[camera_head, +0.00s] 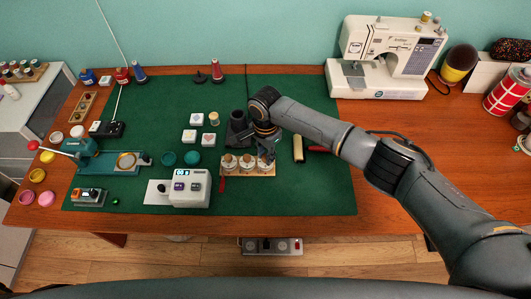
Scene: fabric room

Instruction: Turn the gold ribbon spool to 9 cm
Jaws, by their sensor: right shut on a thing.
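A wooden rack (235,174) at the middle of the green mat holds three pale ribbon spools in a row: left (230,162), middle (247,162) and right (264,167). A red ribbon end (222,184) hangs at the rack's left end. My right gripper (266,156) points down at the right spool and is shut on it, partly hiding its top. The ribbon colour on that spool and any length marks are too small to read. My left gripper is not in view.
A white device (189,200) with a lit display stands left of the rack. A dark cylinder (238,126) stands close behind the rack. A teal press (95,160) is at the left, a sewing machine (385,60) at the back right. The mat's right front is clear.

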